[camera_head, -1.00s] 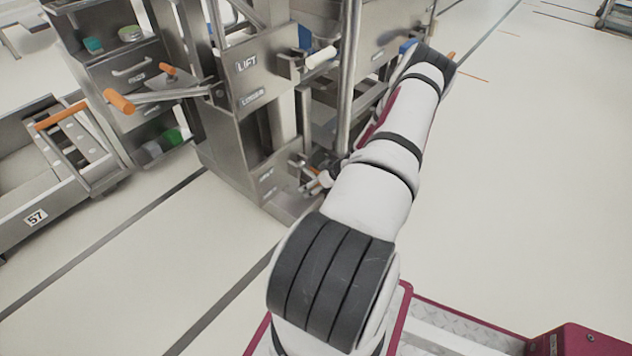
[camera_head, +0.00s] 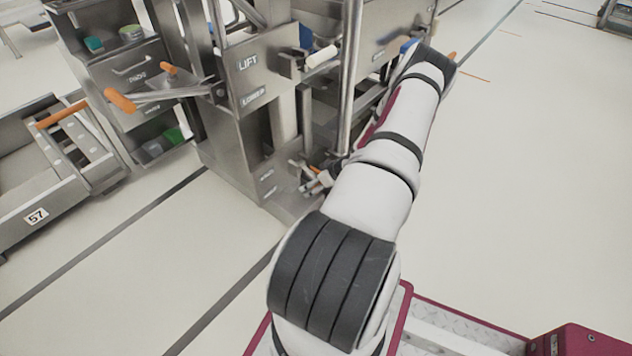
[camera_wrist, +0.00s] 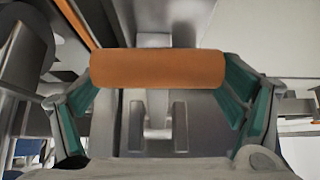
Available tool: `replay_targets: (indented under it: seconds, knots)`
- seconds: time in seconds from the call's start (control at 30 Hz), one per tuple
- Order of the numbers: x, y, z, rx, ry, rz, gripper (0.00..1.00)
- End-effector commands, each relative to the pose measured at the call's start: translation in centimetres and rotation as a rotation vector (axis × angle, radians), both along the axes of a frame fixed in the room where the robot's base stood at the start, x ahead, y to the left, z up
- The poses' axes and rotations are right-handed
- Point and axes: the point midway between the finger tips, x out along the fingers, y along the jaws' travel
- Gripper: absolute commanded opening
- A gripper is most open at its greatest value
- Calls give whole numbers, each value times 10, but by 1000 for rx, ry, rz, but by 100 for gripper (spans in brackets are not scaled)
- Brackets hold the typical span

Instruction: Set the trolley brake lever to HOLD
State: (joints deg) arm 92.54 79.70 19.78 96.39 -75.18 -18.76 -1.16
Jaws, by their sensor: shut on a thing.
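The brake lever's orange grip (camera_wrist: 158,69) lies crosswise between the green finger pads of my gripper (camera_wrist: 160,90) in the wrist view. The pads meet its two ends, so my gripper is shut on it. Behind the grip, a grey metal bracket (camera_wrist: 152,120) with two upright slots shows. In the head view my gripper (camera_head: 318,178) is low at the front of the steel lift station, partly hidden by my arm. Two small labels (camera_head: 267,183) sit on the panel to its left; they are too small to read, so the lever's setting cannot be told.
The steel station (camera_head: 228,150) carries LIFT and LOWER labels and an orange-ended crank (camera_head: 120,101). A vertical post (camera_head: 350,75) stands close to my arm. A bin marked 57 (camera_head: 37,216) is at the left. The floor (camera_head: 530,180) at the right is clear.

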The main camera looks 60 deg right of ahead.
Motion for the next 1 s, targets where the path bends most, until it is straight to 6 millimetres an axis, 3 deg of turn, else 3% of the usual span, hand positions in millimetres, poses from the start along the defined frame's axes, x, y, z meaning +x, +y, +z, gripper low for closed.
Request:
replay_targets:
  seconds: [0.03, 0.47, 0.5, 1.0]
  knots:
    - [-11, 0, -6, 8, 20, -12, 38]
    - [-11, 0, -6, 8, 20, -12, 38]
    - [-11, 0, -6, 7, 20, -12, 97]
    - [-10, 0, 4, 2, 12, -3, 100]
